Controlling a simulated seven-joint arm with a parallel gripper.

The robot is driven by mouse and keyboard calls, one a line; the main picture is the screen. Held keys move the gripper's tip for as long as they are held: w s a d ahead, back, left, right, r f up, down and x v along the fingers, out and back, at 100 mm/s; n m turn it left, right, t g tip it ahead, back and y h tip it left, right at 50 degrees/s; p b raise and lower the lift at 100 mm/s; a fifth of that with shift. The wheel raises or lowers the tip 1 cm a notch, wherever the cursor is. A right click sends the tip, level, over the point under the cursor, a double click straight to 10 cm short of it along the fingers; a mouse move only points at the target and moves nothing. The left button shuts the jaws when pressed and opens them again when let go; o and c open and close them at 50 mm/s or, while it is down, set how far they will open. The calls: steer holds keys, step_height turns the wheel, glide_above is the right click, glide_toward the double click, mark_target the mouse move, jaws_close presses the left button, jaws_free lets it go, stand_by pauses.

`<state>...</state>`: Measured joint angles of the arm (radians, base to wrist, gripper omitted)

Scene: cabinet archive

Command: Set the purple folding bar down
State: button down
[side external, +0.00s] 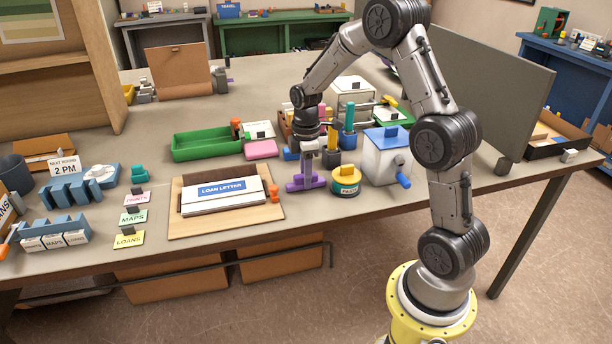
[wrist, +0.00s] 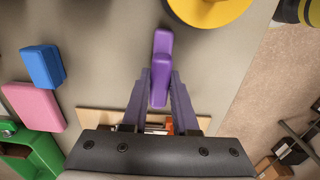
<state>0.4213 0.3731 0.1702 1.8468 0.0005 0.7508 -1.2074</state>
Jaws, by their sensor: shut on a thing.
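The purple folding bar (side external: 296,186) is at or just above the tabletop, to the right of the wooden board. I cannot tell whether it touches the table. My gripper (side external: 307,172) points down and is shut on the bar. In the wrist view the bar (wrist: 162,45) runs lengthwise between the two fingers of my gripper (wrist: 162,85) and sticks out past their tips. The white letter marked LOAN LETTER (side external: 222,190) lies on the wooden board (side external: 257,213).
A yellow-topped round tin (side external: 346,178) and a white box with a blue crank (side external: 385,160) stand close on the right. A pink block (side external: 261,149) and green tray (side external: 200,146) lie behind. Label cards (side external: 132,216) sit left. The table's front edge is near.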

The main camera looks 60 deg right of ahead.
steer(key=shift+f, duration=0.1)
steer(key=c, duration=0.7)
jaws_free()
steer(key=s+a+r+m+t, duration=0.1)
steer(key=a+r, duration=0.1)
steer(key=r, duration=0.6)
steer(key=s+a+r, duration=0.2)
steer(key=r, duration=0.6)
steer(key=s+a+m+t, duration=0.1)
steer(key=s+a+m, duration=0.1)
steer(key=s+a, duration=0.2)
steer(key=s+a+m+t, duration=0.2)
steer(key=s+a+m, duration=0.1)
steer(key=s, duration=0.4)
steer(key=s+a+r+m+t, duration=0.1)
steer(key=s+a+m, duration=0.2)
steer(key=s+a, duration=0.2)
steer(key=shift+s+a+t, duration=0.3)
steer(key=shift+s, duration=0.55)
